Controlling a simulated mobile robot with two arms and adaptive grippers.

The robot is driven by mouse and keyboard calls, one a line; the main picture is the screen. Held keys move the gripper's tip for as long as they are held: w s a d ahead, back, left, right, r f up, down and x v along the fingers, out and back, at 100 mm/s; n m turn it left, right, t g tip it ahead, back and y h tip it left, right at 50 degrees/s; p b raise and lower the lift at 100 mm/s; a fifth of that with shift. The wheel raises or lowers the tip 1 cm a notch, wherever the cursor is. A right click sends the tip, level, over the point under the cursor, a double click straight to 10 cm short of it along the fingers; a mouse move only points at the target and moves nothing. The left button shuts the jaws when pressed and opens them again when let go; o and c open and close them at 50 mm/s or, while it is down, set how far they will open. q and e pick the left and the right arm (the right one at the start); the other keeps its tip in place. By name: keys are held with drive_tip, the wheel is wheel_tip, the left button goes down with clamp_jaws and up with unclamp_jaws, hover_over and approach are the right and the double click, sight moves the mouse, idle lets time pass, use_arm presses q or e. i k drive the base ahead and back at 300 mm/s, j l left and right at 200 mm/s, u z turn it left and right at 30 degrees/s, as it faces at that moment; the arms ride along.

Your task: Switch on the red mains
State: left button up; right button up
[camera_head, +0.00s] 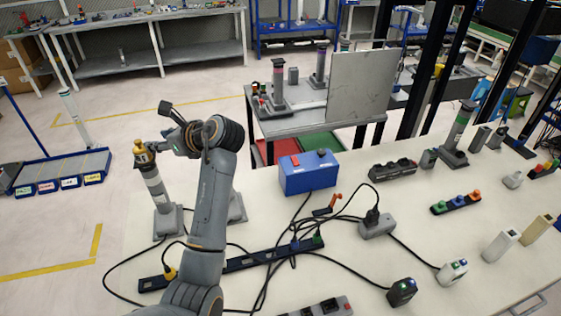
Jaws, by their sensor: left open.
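A small dark switch base with an upright orange-red lever (334,202) stands on the white table (420,225), in front of the blue box. A dark power strip with a red end (344,304) is cut off by the bottom edge. I cannot tell which of these is the red mains. My left gripper (172,122) is open at the upper left, beside the brass-topped grey post (152,180) and well away from both. I cannot tell if it touches the post. My right gripper is not in view.
A blue box (308,172) stands behind the lever. A long dark blue strip (258,258) and several black cables cross the table's front. A grey adapter (377,226) holds a black plug. Several small switches and posts stand at the right.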

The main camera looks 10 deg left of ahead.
sight(296, 161)
drive_tip(key=i+l+z, duration=0.15)
drive_tip(key=l+z, duration=0.25)
drive_tip(key=i+l+z, duration=0.15)
drive_tip(key=z, duration=0.2)
